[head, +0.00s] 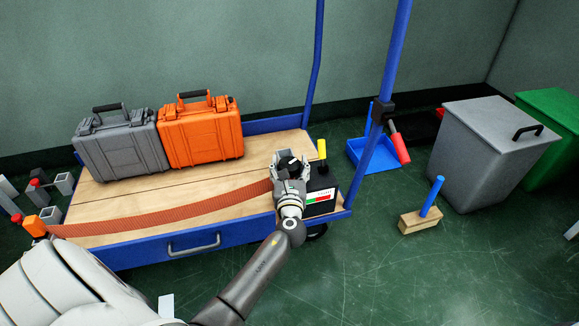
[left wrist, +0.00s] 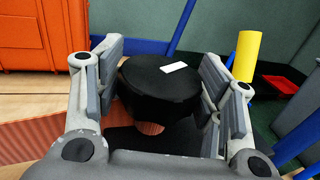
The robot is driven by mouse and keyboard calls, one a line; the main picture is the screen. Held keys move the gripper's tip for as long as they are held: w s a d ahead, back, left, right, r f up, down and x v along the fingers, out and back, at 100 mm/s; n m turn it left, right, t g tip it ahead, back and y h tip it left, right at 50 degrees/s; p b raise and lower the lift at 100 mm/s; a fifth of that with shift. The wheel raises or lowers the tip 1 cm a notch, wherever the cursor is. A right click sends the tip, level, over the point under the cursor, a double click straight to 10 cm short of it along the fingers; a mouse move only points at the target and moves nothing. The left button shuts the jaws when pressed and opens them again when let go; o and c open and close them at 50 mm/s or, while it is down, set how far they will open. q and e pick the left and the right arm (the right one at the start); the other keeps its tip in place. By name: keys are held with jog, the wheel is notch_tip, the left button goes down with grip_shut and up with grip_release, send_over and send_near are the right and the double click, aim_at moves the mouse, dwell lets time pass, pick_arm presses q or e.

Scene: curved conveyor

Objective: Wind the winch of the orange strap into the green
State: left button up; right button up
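The orange strap (head: 165,212) runs across the wooden cart deck from an orange end piece (head: 35,226) at the left to the winch at the right; it also shows in the left wrist view (left wrist: 40,135). The winch's black round knob (left wrist: 160,92) bears a white mark. My left gripper (head: 289,166) is over the winch, with its fingers on both sides of the knob. I cannot tell whether they press on it. The winch's gauge (head: 320,198) shows white, red and green fields; its reading is too small to tell. My right gripper is out of view.
A yellow-topped lever (head: 321,149) stands close to the right of my left gripper. A grey case (head: 120,147) and an orange case (head: 203,134) stand at the back of the deck. Blue posts (head: 390,55) rise from the cart. A brush (head: 421,219) and a grey bin (head: 480,150) are at the right.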

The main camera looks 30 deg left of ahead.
pick_arm(q)
jog(key=c, duration=0.6)
jog(key=shift+o, duration=0.2)
